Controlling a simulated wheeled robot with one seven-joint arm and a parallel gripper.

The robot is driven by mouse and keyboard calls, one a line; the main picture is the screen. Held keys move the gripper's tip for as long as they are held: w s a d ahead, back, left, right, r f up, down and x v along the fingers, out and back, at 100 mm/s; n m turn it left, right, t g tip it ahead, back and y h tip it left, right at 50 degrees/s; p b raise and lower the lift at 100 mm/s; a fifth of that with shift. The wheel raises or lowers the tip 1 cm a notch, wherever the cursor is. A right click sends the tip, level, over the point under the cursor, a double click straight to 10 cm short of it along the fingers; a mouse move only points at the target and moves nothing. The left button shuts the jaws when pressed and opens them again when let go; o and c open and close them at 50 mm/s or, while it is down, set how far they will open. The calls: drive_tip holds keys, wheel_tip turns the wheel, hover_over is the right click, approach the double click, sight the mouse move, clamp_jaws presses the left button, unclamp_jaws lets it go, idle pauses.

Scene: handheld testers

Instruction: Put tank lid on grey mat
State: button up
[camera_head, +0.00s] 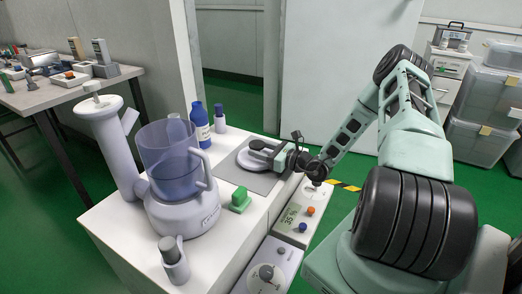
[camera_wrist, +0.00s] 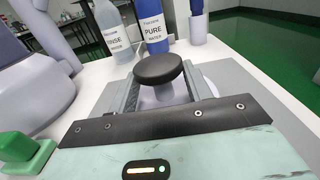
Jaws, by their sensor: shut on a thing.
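The tank lid (camera_head: 249,160) is a pale round disc with a black knob, over the grey mat (camera_head: 230,172) on the white bench. My gripper (camera_head: 262,149) is shut on the lid's knob. In the wrist view the black knob (camera_wrist: 158,68) stands between the two fingers, with part of the pale disc below it. The lid looks level and low over the mat; I cannot tell whether it touches. The clear purple tank (camera_head: 166,158) stands open-topped at left of the mat.
A blue bottle (camera_head: 199,125) and a smaller blue-capped bottle (camera_head: 220,120) stand behind the mat. A green block (camera_head: 240,199) lies in front of it. A tester with buttons (camera_head: 299,216) is at the right. In the wrist view, a rinse bottle (camera_wrist: 112,35) stands behind.

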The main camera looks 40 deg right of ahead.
drive_tip(key=o, duration=1)
drive_tip(key=shift+f, duration=0.1)
drive_tip(key=shift+s+d+r, duration=0.1)
drive_tip(key=shift+s+r, duration=0.1)
drive_tip(key=p+v, duration=0.2)
drive_tip(key=v, duration=0.9)
drive_tip(key=shift+s, duration=0.3)
drive_tip(key=shift+d, duration=0.1)
